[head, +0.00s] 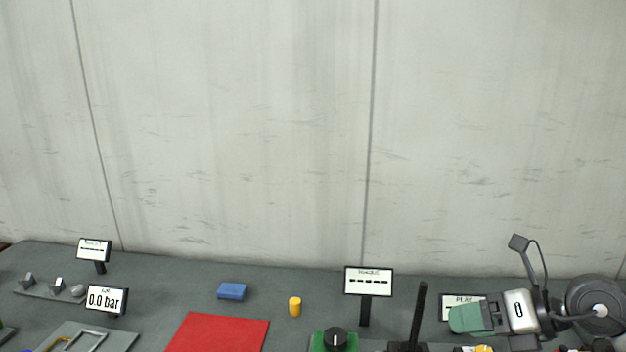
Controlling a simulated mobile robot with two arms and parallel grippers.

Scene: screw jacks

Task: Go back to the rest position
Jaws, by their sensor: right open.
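My right gripper (470,319) is in the lower right of the head view, with my arm coming in from the right edge. Its green and grey end points left and overlaps the sign marked PLAY (455,300). It is open, and I see nothing held in it. The gap between its fingers is hard to make out. My left gripper is not in view.
A red mat (218,334), a blue block (232,291) and a yellow cylinder (295,306) lie on the grey bench. A sign on a post (368,281), a green box with a black knob (335,341) and a black upright rod (418,315) stand left of my right gripper. A 0.0 bar display (106,299) stands at left.

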